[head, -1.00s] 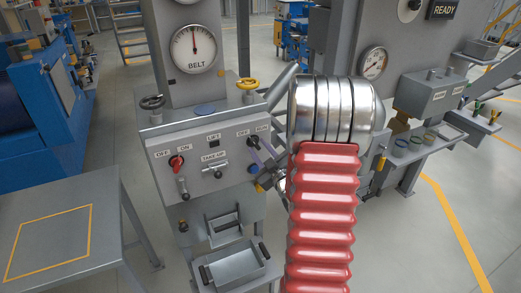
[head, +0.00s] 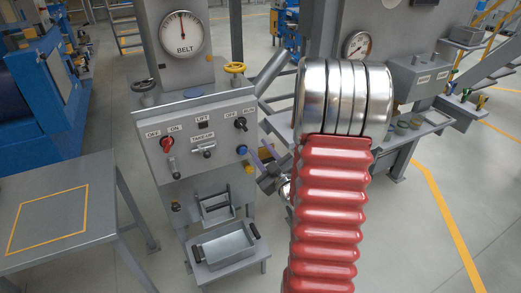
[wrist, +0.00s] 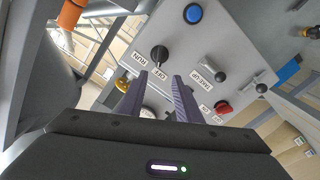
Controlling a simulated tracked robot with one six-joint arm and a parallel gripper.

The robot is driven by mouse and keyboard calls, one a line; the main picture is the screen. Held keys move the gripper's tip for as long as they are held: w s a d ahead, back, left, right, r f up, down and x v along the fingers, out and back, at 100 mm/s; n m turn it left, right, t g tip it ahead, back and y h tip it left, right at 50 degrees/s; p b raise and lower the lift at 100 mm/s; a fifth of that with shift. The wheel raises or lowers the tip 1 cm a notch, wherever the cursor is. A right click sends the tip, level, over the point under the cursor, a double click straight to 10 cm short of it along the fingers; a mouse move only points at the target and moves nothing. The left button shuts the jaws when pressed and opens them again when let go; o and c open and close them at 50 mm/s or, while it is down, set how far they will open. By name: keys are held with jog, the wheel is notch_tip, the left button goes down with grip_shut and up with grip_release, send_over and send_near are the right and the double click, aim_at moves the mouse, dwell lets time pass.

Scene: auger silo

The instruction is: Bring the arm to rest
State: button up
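My gripper (head: 256,146) is in front of the right side of the grey control panel (head: 186,166), by the OFF/RUN knob. In the wrist view its two purple fingers (wrist: 160,76) stand apart with nothing between them. The black OFF/RUN knob (wrist: 159,55) lies just beyond the fingertips, with a visible gap in the picture. The knob also shows in the head view (head: 240,123), clear of the fingers. My red ribbed arm with its silver bands covers the right of centre in the head view and hides part of the gripper's wrist.
The panel carries a red knob (head: 167,143), a TAKE-UP lever (head: 204,150) and a blue button (head: 242,150). The BELT gauge (head: 182,35) needle points up. A metal tray (head: 223,245) sits below. A grey table (head: 35,205) stands left; open floor lies right.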

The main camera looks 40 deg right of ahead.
jog(key=shift+f, duration=0.1)
dwell(0.5)
jog(key=s+d+f+m+g, duration=0.1)
jog(key=s+f+m+g, duration=0.15)
jog(key=f, duration=0.25)
jog(key=s+d+f+m+g, duration=0.1)
jog(key=d+f+g, duration=0.15)
jog(key=f, duration=0.25)
jog(key=s+a+f+m+g, duration=0.2)
jog(key=s+a+f+g, duration=0.1)
jog(key=s+g, duration=0.3)
jog(key=s+a+r+y, duration=0.1)
jog(key=s+a+r, duration=0.2)
jog(key=a+r, duration=0.4)
jog(key=s+a+r+n+y, duration=0.1)
jog(key=s+a+r+y, duration=0.1)
jog(key=a+r, duration=0.6)
jog(key=s+a+r+n+y, duration=0.1)
jog(key=s+a+r, duration=0.4)
jog(key=a, duration=1.2)
notch_tip(320, 180, up, 3)
jog(key=shift+f+g+y, duration=0.15)
jog(key=shift+g+y, duration=0.15)
jog(key=shift+g, duration=0.1)
